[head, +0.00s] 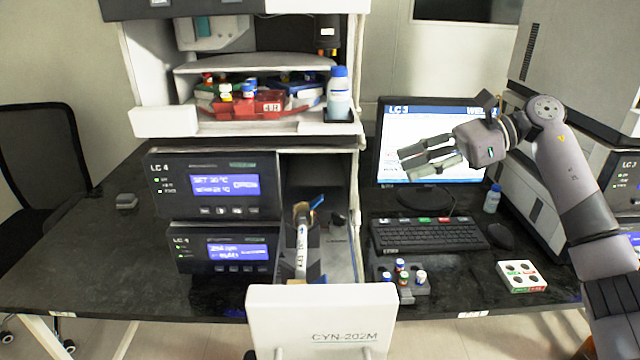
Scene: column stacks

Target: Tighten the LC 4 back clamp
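The LC 4 stack stands left of centre, with an opened compartment pulled out towards me behind a white front panel (322,318) marked CYN-202M. A slim white column (301,252) lies lengthwise in it. At the column's far end is the back clamp (303,211), with a tan part and a blue lever-like piece (317,202) sticking up to the right; how tight it is cannot be told. My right gripper (403,166) is open and empty, its fingers pointing left in front of the monitor, up and right of the clamp. My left gripper is not in view.
The LC 4 modules (215,185) flank the compartment on the left. A monitor (430,120) showing LC 3, a keyboard (428,235) and a vial rack (405,285) are on the right. A blue-capped bottle (339,95) stands on the tray above. Free bench lies at far left.

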